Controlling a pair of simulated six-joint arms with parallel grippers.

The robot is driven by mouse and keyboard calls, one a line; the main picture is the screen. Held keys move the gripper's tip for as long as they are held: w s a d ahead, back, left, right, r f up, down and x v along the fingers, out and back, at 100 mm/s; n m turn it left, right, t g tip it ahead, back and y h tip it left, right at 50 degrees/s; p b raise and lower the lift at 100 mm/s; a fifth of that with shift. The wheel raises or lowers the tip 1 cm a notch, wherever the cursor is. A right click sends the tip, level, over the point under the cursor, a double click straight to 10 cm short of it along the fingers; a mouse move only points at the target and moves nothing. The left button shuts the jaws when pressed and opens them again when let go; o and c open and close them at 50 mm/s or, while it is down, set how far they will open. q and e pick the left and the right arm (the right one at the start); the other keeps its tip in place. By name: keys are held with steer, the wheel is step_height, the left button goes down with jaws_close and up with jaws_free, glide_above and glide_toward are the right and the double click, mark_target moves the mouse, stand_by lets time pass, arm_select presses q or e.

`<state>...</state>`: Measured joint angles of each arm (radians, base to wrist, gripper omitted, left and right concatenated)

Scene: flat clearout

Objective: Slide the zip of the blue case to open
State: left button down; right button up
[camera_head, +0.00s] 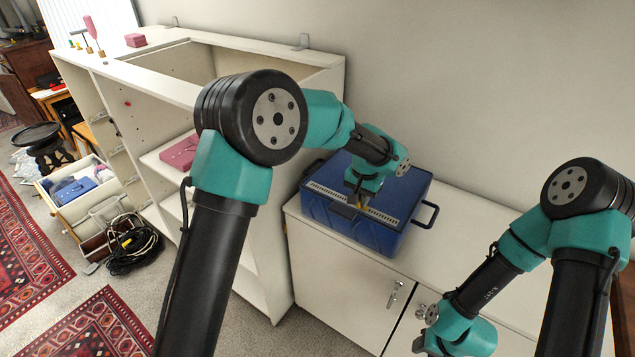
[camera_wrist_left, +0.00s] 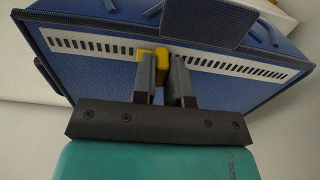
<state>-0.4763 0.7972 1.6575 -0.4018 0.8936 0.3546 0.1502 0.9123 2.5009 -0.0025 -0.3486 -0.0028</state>
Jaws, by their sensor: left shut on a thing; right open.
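The blue case (camera_head: 408,188) sits closed on the white cabinet top. A pale slotted zip strip (camera_head: 325,191) runs along its front edge; it also shows in the left wrist view (camera_wrist_left: 225,66). The yellow zip pull (camera_wrist_left: 159,68) is part way along the strip, near its middle in that view. My left gripper (camera_head: 360,205) is shut on the pull; its dark fingers show in the left wrist view (camera_wrist_left: 166,72) and hide part of it. My right arm's wrist is at the bottom right of the head view; its fingers are out of frame.
The case has a black side handle (camera_head: 428,214). The white cabinet top (camera_head: 470,235) is clear to its right. A tall open white shelf unit (camera_head: 250,250) stands close on the left. A wall is behind the case. Cables (camera_head: 133,248) lie on the floor.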

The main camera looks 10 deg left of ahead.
mark_target(388, 219)
arm_select(q)
steer(key=shift+s+d, duration=0.25)
steer(key=shift+d, duration=0.35)
steer(key=shift+s+d, duration=0.35)
steer(key=shift+d, duration=0.4)
steer(key=shift+s+d, duration=0.3)
steer(key=shift+d, duration=0.55)
steer(key=shift+s+d, duration=0.4)
steer(key=shift+d, duration=0.5)
steer(key=shift+s+d, duration=0.4)
steer(key=shift+d, duration=0.45)
steer(key=c, duration=0.9)
jaws_free()
steer(key=shift+r, duration=0.15)
steer(key=shift+r, duration=2.9)
steer(key=shift+a+f, duration=0.1)
